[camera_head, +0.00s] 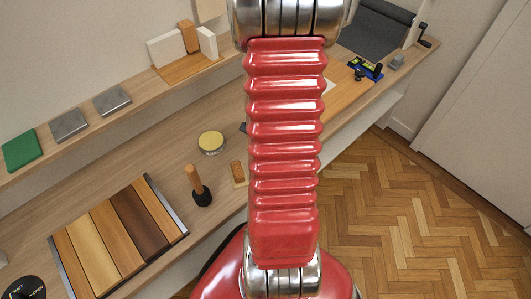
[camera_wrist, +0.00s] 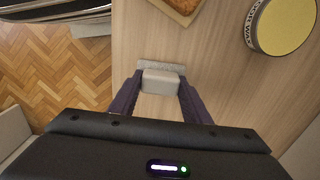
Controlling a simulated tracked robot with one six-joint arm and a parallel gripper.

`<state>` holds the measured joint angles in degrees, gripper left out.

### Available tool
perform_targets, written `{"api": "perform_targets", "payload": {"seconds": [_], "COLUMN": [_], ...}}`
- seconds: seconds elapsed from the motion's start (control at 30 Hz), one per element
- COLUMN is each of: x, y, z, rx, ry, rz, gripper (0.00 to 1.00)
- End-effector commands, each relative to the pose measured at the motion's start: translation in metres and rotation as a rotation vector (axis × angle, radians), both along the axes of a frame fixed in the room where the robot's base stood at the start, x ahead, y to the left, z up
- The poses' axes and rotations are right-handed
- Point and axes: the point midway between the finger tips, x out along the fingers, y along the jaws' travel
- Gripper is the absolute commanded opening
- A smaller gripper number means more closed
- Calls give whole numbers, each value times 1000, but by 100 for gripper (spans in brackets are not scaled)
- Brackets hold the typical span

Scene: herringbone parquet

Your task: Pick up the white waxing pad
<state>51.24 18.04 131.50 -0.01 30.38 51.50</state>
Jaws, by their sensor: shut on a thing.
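The white waxing pad (camera_wrist: 160,81) is a small pale block at the centre of the wrist view, with a grey rough edge along its far side. My gripper (camera_wrist: 158,88) is shut on it, with one dark finger at each side. The pad is over or on the wooden bench top; I cannot tell if it touches the surface.
A round yellow-topped tin (camera_head: 210,142) and a wooden-handled brush (camera_head: 198,186) stand on the bench. A board of wood samples (camera_head: 118,234) lies at front left. A shelf (camera_head: 110,120) runs behind.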

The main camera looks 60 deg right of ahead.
Motion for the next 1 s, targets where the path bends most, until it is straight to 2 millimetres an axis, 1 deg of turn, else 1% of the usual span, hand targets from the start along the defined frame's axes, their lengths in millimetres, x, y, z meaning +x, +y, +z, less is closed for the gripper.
{"api": "perform_targets", "payload": {"seconds": [0.03,0.2,0.43,0.57,0.77,1.0], "x": [0,-1,-1,0,0,1], "y": [0,0,1,0,0,-1], "z": [-1,-1,0,5,25,63], "rx": [1,1,1,1,-2,-3], "ry": [1,2,2,1,-2,-2], "rz": [0,0,0,0,0,0], "gripper": [31,21,21,21,21,21]}}
